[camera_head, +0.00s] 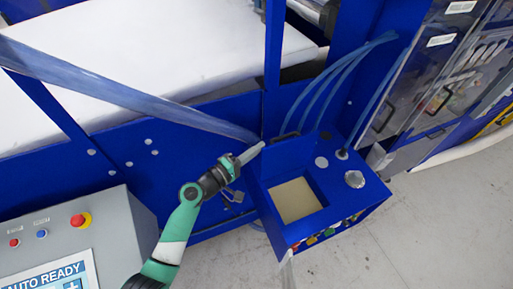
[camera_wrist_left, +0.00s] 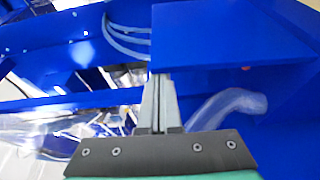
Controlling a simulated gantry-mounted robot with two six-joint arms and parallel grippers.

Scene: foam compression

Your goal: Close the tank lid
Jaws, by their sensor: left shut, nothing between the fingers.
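The blue tank (camera_head: 330,222) stands right of centre in the head view. Its square opening (camera_head: 295,200) is uncovered and shows a beige inside. In the left wrist view the shut fingers (camera_wrist_left: 159,78) point at the lower left edge of a blue panel (camera_wrist_left: 230,35), which may be the lid. My right gripper is not in view.
A grey control box (camera_head: 115,225) with buttons and a screen stands at the lower left. Blue hoses (camera_head: 325,88) rise behind the tank. A blue machine frame (camera_head: 150,165) with a white slab (camera_head: 170,45) fills the back. Grey floor (camera_head: 440,235) is open at right.

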